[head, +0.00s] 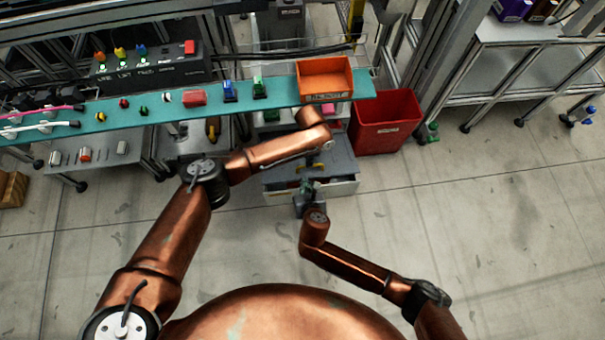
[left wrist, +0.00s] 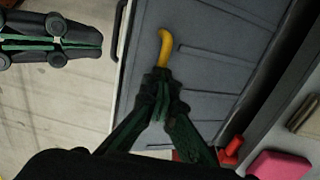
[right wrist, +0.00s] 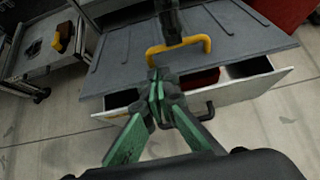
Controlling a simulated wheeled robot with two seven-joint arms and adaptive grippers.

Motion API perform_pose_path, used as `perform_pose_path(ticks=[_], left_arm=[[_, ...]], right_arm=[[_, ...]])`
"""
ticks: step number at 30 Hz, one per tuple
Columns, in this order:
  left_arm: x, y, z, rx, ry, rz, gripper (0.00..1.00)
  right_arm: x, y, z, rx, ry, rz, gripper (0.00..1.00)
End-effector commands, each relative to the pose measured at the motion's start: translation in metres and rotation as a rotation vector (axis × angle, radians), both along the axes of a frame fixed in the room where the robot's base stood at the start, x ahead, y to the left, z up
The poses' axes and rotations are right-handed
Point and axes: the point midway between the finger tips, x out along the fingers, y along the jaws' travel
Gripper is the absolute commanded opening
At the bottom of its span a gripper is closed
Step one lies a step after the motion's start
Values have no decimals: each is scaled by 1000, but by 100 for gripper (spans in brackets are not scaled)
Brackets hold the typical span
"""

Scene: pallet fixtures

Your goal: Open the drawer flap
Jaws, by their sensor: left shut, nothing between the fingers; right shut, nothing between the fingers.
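The drawer flap is a grey ribbed panel (right wrist: 115,60) on top of the drawer unit; it also shows in the left wrist view (left wrist: 215,60). It carries a yellow handle (right wrist: 207,43), also in the left wrist view (left wrist: 166,45). My left gripper (left wrist: 158,82) is shut and empty at the handle, its fingers hiding part of it; I cannot tell whether they touch. My right gripper (right wrist: 157,88) is shut and empty above the flap's front side. Below it is a white drawer front (right wrist: 245,90) with a black handle (right wrist: 206,112). Dark compartments show between front and flap.
A red bin (head: 385,125) stands right of the drawer unit. A teal shelf (head: 200,107) with an orange bin (head: 325,80) crosses above and behind it. A pink block (left wrist: 280,165) lies beside the flap. The floor in front and to the right is clear.

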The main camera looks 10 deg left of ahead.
Motion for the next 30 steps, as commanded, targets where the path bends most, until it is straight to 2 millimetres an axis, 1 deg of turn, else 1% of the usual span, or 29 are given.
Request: perform_pose_path(ticks=[1,6,12,16,21,27,30], left_arm=[[0,0,0,0,0,0,0],[0,0,0,0,0,0,0],[0,0,0,0,0,0,0],[0,0,0,0,0,0,0],[0,0,0,0,0,0,0],[0,0,0,0,0,0,0],[0,0,0,0,0,0,0]], right_arm=[[7,3,-6,-1,0,-2,0],[28,9,-24,1,0,-3,0],[44,15,-38,2,1,-3,0],[50,16,-42,3,1,-3,0],[51,16,-44,4,1,-3,0],[51,16,-44,4,1,-3,0],[54,17,-39,4,0,-2,0]])
